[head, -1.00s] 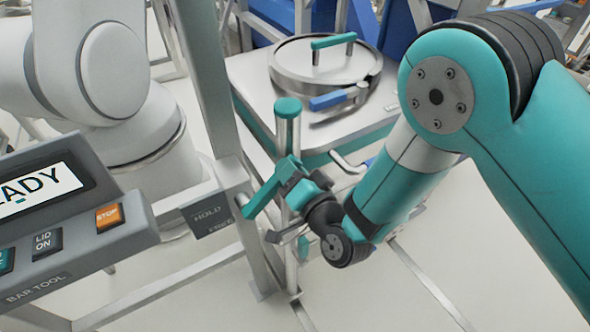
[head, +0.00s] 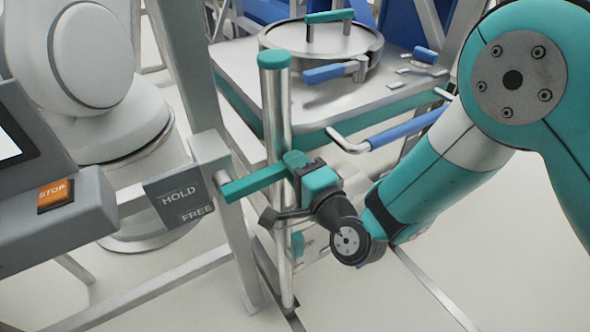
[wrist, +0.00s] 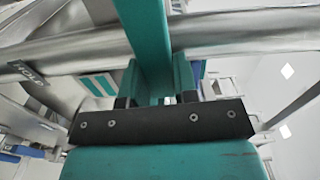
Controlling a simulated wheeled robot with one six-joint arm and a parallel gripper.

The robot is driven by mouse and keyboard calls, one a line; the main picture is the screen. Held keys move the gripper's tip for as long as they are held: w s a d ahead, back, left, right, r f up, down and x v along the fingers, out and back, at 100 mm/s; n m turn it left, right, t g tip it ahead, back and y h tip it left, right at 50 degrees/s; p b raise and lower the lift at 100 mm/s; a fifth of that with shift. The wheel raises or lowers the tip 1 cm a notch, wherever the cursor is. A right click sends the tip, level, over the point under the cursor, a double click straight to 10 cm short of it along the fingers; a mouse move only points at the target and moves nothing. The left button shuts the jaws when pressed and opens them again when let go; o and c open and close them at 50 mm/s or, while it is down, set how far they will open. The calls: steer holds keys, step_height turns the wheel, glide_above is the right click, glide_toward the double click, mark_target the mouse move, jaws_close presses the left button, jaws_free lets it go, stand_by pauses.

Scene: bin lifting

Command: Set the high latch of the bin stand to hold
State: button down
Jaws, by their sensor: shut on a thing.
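The high latch is a teal lever (head: 252,181) on the bin stand's upright post (head: 277,115), which has a teal cap. The lever points left and slopes slightly down; its free end is beside the grey plate (head: 178,197) marked HOLD above FREE. That end sits at about the height between the two words. My gripper (head: 300,172) is shut on the lever near the post. In the wrist view the lever (wrist: 146,42) runs up from between the jaws (wrist: 156,88). The grip point itself is partly hidden by the fingers.
A blue-handled bar (head: 405,127) lies right of my gripper.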

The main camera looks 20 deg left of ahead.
steer(key=shift+f+m, duration=0.3)
steer(key=shift+f, duration=0.1)
steer(key=shift+s, duration=0.1)
steer(key=c, duration=0.9)
jaws_free()
